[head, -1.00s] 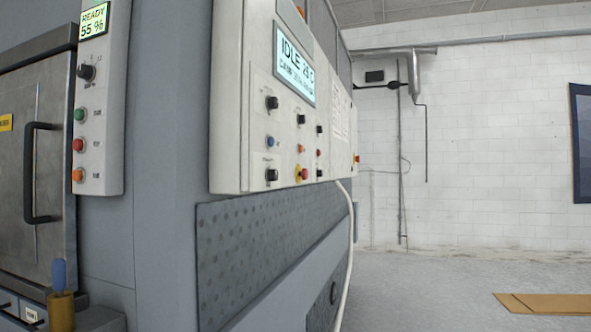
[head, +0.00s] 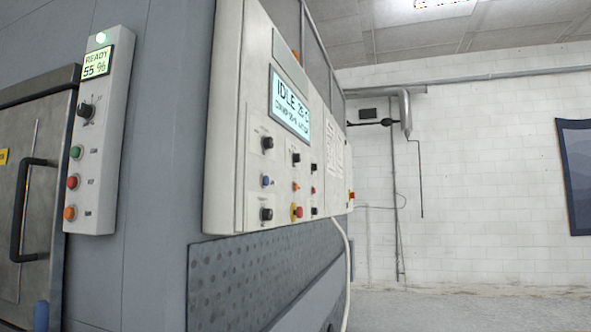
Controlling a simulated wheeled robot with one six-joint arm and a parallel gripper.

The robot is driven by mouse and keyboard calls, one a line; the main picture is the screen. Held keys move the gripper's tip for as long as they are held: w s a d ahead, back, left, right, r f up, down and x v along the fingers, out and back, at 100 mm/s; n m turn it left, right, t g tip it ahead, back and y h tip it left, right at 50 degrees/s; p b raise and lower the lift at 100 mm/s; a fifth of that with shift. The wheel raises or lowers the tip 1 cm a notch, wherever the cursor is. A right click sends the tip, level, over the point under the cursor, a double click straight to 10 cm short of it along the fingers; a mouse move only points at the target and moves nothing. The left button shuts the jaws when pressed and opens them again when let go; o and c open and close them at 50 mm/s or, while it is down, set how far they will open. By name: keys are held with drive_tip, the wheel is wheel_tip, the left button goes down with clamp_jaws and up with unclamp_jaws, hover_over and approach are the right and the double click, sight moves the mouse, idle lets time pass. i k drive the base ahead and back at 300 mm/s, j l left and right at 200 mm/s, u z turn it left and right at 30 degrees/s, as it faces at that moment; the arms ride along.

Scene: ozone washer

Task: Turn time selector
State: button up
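The main control panel (head: 228,150) is a pale box on the machine's side, with a lit display (head: 290,107) reading IDLE. Below the display are several black knobs, among them an upper left knob (head: 267,143) and a lower left knob (head: 266,214). Their labels are too small to read, so I cannot tell which is the time selector. A narrow panel (head: 105,140) at the left has a READY 55 % display (head: 96,62), a black rotary knob (head: 86,111) and green, red and orange buttons. My gripper is not in view.
A metal door with a black handle (head: 25,205) is at the far left. A pale cable (head: 347,275) hangs below the main panel. The floor (head: 430,310) at the right is clear in view, before a white brick wall (head: 470,190).

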sight(296, 158)
drive_tip(key=u, duration=0.45)
drive_tip(key=i+l+u, duration=0.1)
drive_tip(key=l+u, duration=0.3)
drive_tip(key=l, duration=0.3)
drive_tip(key=l+u, duration=0.4)
drive_tip(key=l, duration=0.25)
drive_tip(key=l+u, duration=0.1)
drive_tip(key=l, duration=1.1)
drive_tip(key=i+l+z, duration=0.1)
drive_tip(key=l, duration=0.3)
drive_tip(key=i+l+z, duration=0.1)
drive_tip(key=l, duration=0.3)
drive_tip(key=i+l+z, duration=0.1)
drive_tip(key=l, duration=0.25)
drive_tip(key=i+l+z, duration=0.1)
drive_tip(key=i+l, duration=0.15)
drive_tip(key=i+l+z, duration=0.1)
drive_tip(key=l, duration=0.35)
drive_tip(key=i, duration=0.1)
